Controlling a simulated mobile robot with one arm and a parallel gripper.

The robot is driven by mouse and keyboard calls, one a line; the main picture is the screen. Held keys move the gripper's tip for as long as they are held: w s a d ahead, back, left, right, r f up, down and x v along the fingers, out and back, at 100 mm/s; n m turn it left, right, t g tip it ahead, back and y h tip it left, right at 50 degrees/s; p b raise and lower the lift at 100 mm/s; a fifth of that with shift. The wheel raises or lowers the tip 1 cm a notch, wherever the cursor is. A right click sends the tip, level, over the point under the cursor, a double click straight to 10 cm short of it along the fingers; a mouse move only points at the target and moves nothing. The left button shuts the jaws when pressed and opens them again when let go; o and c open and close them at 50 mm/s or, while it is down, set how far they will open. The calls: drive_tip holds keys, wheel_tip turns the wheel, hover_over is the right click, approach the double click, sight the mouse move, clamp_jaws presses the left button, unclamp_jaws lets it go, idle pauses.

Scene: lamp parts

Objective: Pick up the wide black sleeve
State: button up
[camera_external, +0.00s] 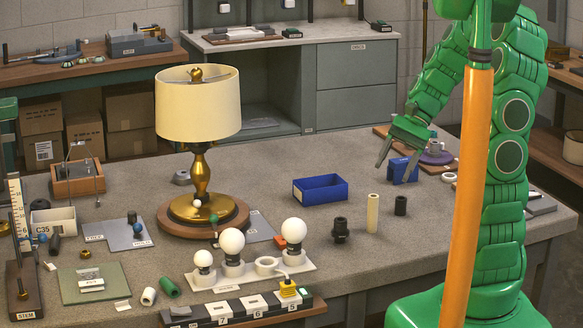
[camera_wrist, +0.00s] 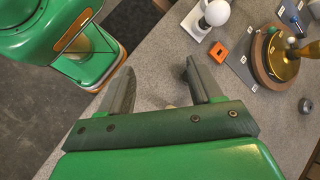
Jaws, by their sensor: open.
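A short, plain black cylinder (camera_external: 401,205), which looks like a sleeve, stands upright on the grey workbench just right of a taller cream tube (camera_external: 373,212). My gripper (camera_external: 396,174) is open and empty, pointing down above the bench, behind and above the black cylinder in the picture. In the wrist view my gripper (camera_wrist: 160,68) has its fingers spread over grey bench top; neither black piece is clearly visible there.
A blue open bin (camera_external: 320,189) lies left of my gripper, and a smaller blue container (camera_external: 400,172) is close to the fingers. A white stand with bulbs (camera_external: 233,242) and a brass lamp (camera_external: 201,180) are further left.

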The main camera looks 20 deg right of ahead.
drive_tip(key=w+d+f+m+t+y, duration=0.1)
drive_tip(key=w+d+f+m+y, duration=0.15)
drive_tip(key=w, duration=0.35)
drive_tip(key=m+t+y, duration=0.3)
drive_tip(key=m+t, duration=0.3)
drive_tip(key=m, duration=0.6)
approach(401, 203)
drive_tip(key=shift+w+a+f+n, duration=0.15)
drive_tip(key=shift+w+a+f, duration=0.1)
drive_tip(key=shift+w+f, duration=0.3)
drive_tip(key=shift+w+a+f+n, duration=0.1)
drive_tip(key=shift+w+a+f, duration=0.15)
drive_tip(key=shift+w+f, duration=0.3)
drive_tip(key=shift+r+x, duration=0.2)
drive_tip(key=shift+x, duration=3.65)
drive_tip(key=shift+s+a, duration=0.1)
drive_tip(key=c, duration=1)
drive_tip(key=shift+r, duration=0.1)
drive_tip(key=shift+c, duration=0.2)
